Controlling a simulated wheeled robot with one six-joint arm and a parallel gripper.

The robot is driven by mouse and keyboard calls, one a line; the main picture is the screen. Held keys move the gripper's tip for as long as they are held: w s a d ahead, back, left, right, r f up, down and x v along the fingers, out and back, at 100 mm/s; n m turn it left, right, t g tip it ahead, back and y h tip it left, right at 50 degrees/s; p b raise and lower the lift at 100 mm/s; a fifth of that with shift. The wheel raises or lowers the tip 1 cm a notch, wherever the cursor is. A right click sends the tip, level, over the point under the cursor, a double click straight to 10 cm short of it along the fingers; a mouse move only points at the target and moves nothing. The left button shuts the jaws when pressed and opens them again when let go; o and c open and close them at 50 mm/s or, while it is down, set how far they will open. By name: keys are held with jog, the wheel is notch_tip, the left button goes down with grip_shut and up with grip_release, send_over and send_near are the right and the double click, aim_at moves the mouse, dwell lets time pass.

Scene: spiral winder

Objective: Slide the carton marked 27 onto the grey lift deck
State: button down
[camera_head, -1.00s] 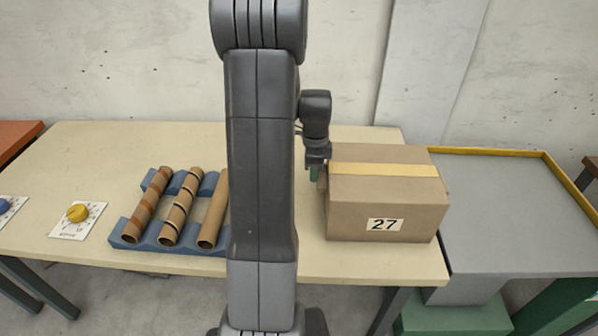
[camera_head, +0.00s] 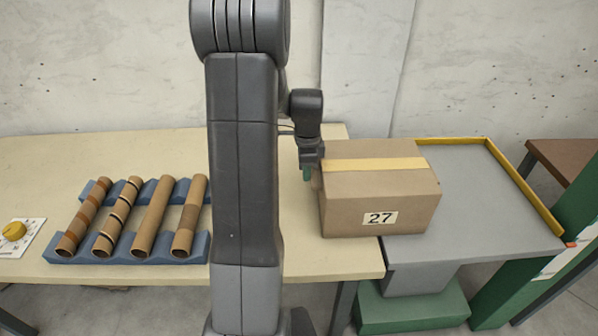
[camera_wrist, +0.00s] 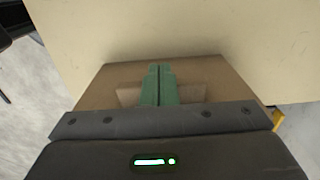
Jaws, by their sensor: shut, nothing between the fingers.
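The carton marked 27 (camera_head: 350,205) is a brown box with a yellow tape strip on top. It straddles the seam between the cream table (camera_head: 300,255) and the grey lift deck (camera_head: 480,215), with its right part over the deck. My gripper (camera_head: 307,172) is at the carton's left side, its green fingers low beside the upper left edge. In the wrist view the green fingers (camera_wrist: 159,85) are shut together with nothing between them, in front of the carton (camera_wrist: 105,85). Whether they touch it I cannot tell.
A yellow rail (camera_head: 525,190) runs along the deck's back and right edges. The deck right of the carton is clear.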

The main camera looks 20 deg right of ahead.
aim_at(410, 163)
jog(key=s+d+p, duration=0.1)
jog(key=s+d, duration=0.1)
jog(key=d, duration=0.7)
jog(key=s+d, duration=0.3)
jog(key=d, duration=0.6)
jog(key=s+d+p, duration=0.1)
jog(key=s+d, duration=0.2)
jog(key=d, duration=0.7)
jog(key=shift+p, duration=0.3)
jog(key=shift+a, duration=0.15)
